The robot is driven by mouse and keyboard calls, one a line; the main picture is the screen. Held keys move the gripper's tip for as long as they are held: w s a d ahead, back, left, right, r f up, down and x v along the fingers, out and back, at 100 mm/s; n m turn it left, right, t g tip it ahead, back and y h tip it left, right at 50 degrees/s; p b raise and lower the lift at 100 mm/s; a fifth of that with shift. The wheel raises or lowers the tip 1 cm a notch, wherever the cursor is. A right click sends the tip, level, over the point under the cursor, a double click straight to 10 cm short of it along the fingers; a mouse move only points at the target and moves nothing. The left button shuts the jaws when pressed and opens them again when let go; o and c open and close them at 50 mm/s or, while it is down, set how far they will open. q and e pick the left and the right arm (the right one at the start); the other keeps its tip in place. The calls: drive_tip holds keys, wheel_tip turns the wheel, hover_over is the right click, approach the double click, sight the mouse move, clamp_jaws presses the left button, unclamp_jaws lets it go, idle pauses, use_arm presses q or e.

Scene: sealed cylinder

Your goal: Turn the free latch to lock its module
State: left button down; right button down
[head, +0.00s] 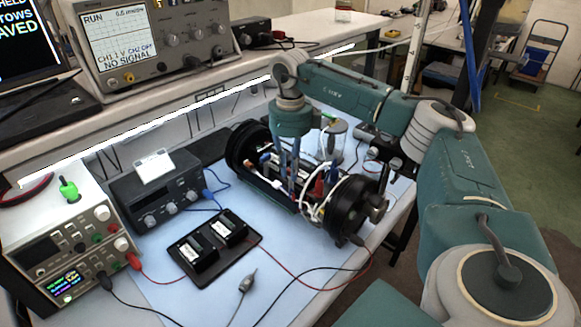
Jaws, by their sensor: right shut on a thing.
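The sealed cylinder's open body lies on the blue mat, with a black round end cap (352,209) at the near right and another (241,148) at the far left. Wires, boards and small modules show between the caps. My right gripper (292,190) reaches down into the open middle from above, fingers close together, shut on a small part there. The part looks to be the free latch, but the fingers and wiring hide it, so its angle cannot be told. My left gripper is not in view.
A black tray with two modules (231,229) lies left of the cylinder, with red and black leads around it. A glass jar (332,140) stands close behind the cylinder. Power supplies (70,245) and an oscilloscope (150,45) stand at left. Some blue mat (185,305) is clear in front.

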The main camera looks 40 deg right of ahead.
drive_tip(key=n, duration=0.8)
drive_tip(key=shift+d+r+p, duration=0.1)
drive_tip(key=shift+p, duration=0.25)
drive_tip(key=n, duration=0.4)
drive_tip(key=shift+d, duration=0.1)
drive_tip(key=shift+n, duration=2.1)
drive_tip(key=c, duration=1.7)
unclamp_jaws()
drive_tip(key=shift+o, duration=0.2)
